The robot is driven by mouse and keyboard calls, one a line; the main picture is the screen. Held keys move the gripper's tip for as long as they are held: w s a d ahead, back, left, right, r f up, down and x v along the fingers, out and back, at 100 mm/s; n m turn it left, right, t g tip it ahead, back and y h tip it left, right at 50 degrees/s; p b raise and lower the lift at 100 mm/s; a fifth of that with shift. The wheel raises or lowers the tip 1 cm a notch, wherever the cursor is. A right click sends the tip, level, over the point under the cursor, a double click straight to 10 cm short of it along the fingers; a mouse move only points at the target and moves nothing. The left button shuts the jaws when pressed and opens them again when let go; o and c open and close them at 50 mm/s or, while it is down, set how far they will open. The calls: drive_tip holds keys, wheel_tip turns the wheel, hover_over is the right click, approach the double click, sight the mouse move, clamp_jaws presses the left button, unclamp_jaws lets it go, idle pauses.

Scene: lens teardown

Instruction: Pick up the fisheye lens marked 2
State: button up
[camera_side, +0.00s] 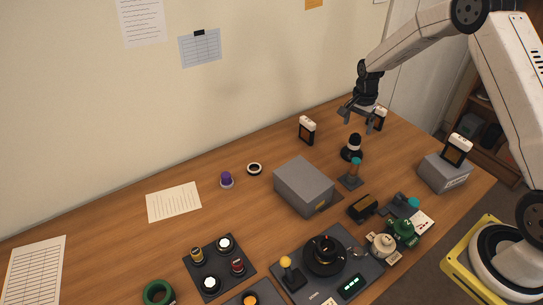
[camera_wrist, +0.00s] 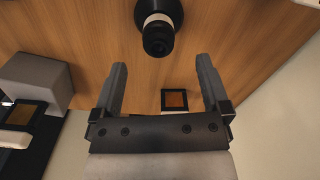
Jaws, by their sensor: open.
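I cannot tell which object is the fisheye lens marked 2, as no such mark reads clearly. A dark, upright, lens-like piece with a white band (camera_side: 352,148) stands on the table. A similar banded piece shows at the top of the wrist view (camera_wrist: 158,28), beyond my fingertips and apart from them. A cream round piece (camera_side: 382,246) and a green round piece (camera_side: 403,229) sit at the front right; their markings are too small to read. My gripper (camera_side: 358,114) is open and empty above the back right of the table; its two fingers also show in the wrist view (camera_wrist: 162,68).
Small black-framed, white-topped pieces stand at the back (camera_side: 307,130) and on a grey block (camera_side: 442,173). An amber-faced panel (camera_wrist: 174,100) shows between my fingers. A large grey box (camera_side: 304,186), a black tray (camera_side: 218,266) and a turntable unit (camera_side: 323,256) occupy the middle and front.

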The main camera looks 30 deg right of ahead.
sight(356, 136)
drive_tip(key=shift+f, duration=0.15)
drive_tip(key=shift+d+f, duration=0.2)
drive_tip(key=shift+f, duration=3.55)
clamp_jaws()
